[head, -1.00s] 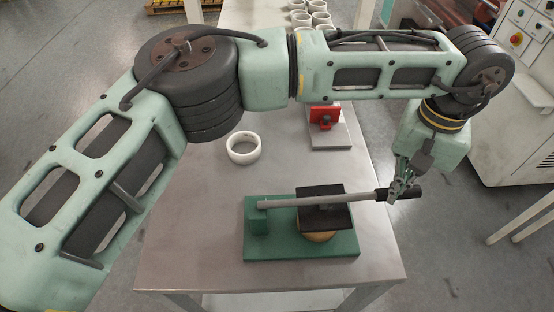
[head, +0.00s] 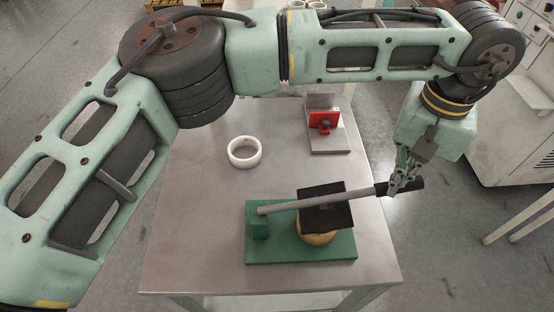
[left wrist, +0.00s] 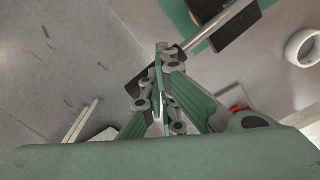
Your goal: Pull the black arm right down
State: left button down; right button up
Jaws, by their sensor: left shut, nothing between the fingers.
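A grey rod (head: 355,195) with a black handle (head: 415,185) at its right end runs from a green block (head: 259,228) on a green base (head: 285,253). It slopes up to the right. A black plate (head: 325,205) on the rod sits tilted above a tan round piece (head: 317,239). My left gripper (head: 400,188) is shut and empty, its fingertips at the inner end of the handle. In the left wrist view the shut fingers (left wrist: 162,52) overlap the rod (left wrist: 205,32) beside the handle (left wrist: 140,82); I cannot tell whether they touch. My right gripper is not in view.
A white ring (head: 244,152) lies on the grey table (head: 195,215). A red fixture on a grey base (head: 325,143) stands behind the lever. A white machine cabinet (head: 510,140) is at the right. The table's front left is clear.

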pick_arm(q)
jog(key=shift+a+r+p, duration=0.2)
jog(key=shift+r+p, duration=0.1)
jog(key=shift+r, duration=0.75)
jog(key=a+r+p, duration=0.5)
jog(key=a+r, duration=0.4)
jog(key=r, duration=0.3)
jog(key=a+r+p, duration=0.5)
jog(key=a+r, duration=0.5)
jog(key=r, duration=0.2)
jog(key=shift+s+r, duration=0.2)
jog(key=shift+r, duration=0.15)
jog(key=shift+f, duration=0.1)
dwell(0.3)
